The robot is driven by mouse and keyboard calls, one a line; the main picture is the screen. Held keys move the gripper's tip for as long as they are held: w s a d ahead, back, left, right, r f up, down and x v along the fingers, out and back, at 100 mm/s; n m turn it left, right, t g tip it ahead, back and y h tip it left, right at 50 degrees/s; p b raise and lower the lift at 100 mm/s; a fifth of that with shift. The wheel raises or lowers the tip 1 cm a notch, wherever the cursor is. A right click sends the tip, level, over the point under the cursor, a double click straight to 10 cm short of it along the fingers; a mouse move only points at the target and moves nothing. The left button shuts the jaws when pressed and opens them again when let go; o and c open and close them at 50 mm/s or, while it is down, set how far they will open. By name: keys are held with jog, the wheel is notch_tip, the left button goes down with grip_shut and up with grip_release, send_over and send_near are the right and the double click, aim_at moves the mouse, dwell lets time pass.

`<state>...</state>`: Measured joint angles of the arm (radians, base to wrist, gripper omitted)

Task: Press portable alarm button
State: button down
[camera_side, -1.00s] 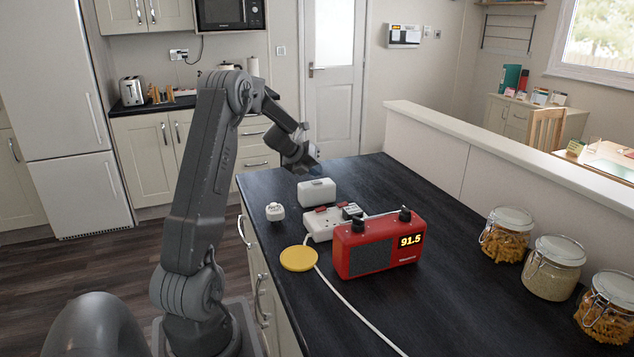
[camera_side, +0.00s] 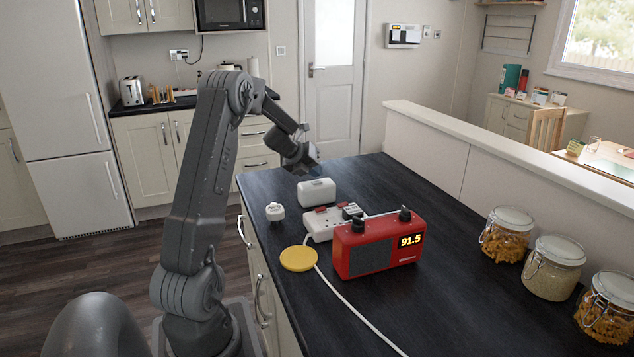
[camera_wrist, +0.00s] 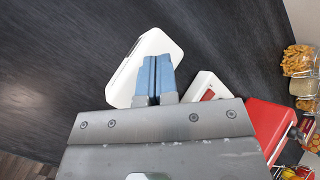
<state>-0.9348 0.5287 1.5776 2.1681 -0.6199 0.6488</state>
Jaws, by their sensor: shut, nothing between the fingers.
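A white rounded box (camera_side: 317,191), which I take for the portable alarm, lies on the dark worktop beyond the power strip. Its top also shows in the wrist view (camera_wrist: 127,76), with my fingers partly in front of it. Its button cannot be made out in either view. My gripper (camera_side: 316,172) is just above the far side of the box. Its blue fingers (camera_wrist: 157,62) are together with nothing between them, and point down over the box. I cannot tell whether they touch it.
A white power strip (camera_side: 322,226) lies just nearer than the box, with a red radio (camera_side: 370,257) beside it. A white plug (camera_side: 275,211) and a yellow disc (camera_side: 298,258) lie left of these. Glass jars (camera_side: 553,270) stand at right. The worktop's far end is clear.

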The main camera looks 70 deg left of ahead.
aim_at(315, 181)
jog(key=shift+f, duration=0.35)
jog(key=shift+f, duration=0.2)
dwell(0.4)
jog(key=shift+r, duration=0.65)
notch_tip(315, 181, up, 6)
dwell(0.6)
